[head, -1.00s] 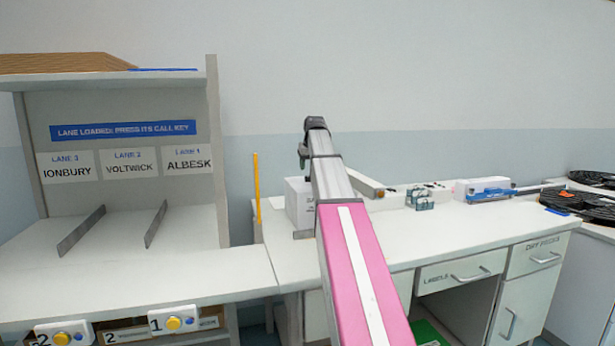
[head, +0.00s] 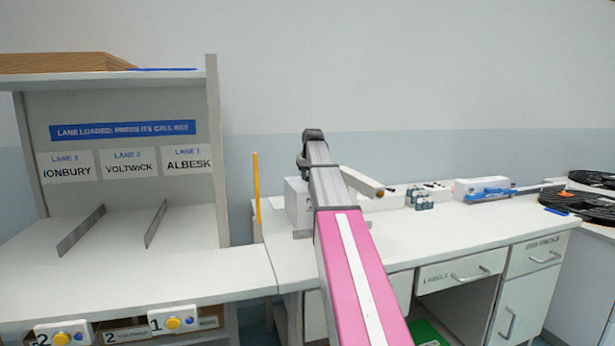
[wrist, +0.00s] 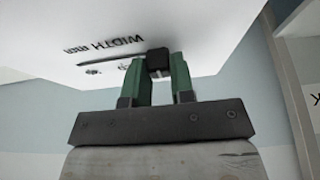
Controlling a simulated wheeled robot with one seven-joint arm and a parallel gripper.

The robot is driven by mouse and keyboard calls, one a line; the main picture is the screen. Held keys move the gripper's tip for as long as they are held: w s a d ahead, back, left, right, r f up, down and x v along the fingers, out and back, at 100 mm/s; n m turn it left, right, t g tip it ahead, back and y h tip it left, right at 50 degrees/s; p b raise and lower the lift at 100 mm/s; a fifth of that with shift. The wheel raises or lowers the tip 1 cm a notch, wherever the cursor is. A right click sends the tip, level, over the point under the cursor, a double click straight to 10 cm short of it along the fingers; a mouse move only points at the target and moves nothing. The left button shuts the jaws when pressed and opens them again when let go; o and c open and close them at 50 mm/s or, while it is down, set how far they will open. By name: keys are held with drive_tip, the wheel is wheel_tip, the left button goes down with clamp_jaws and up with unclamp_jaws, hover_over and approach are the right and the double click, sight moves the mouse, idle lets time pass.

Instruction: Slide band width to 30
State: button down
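In the wrist view, a white panel (wrist: 150,25) appears upside down, with dark lettering that includes WIDTH. A thin dark slot (wrist: 105,61) runs across it, with small marks too blurred to read. A black slider knob (wrist: 158,57) sits at the right end of the visible slot. My gripper (wrist: 157,68) has its two green fingers on either side of the knob, apparently touching it. In the head view, a white box (head: 296,200) stands partly hidden behind my arm; my fingers and the knob are hidden there.
A shelf unit (head: 212,150) with lane signs and dividers stands at the left, with call keys (head: 173,321) on its front. A yellow post (head: 257,190) rises beside the box.

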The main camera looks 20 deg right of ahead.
drive_tip(key=shift+d, duration=2.4)
drive_tip(key=c, duration=1)
unclamp_jaws()
drive_tip(key=shift+o, duration=0.2)
drive_tip(key=v, duration=1)
drive_tip(key=shift+r, duration=0.4)
drive_tip(key=shift+s, duration=0.15)
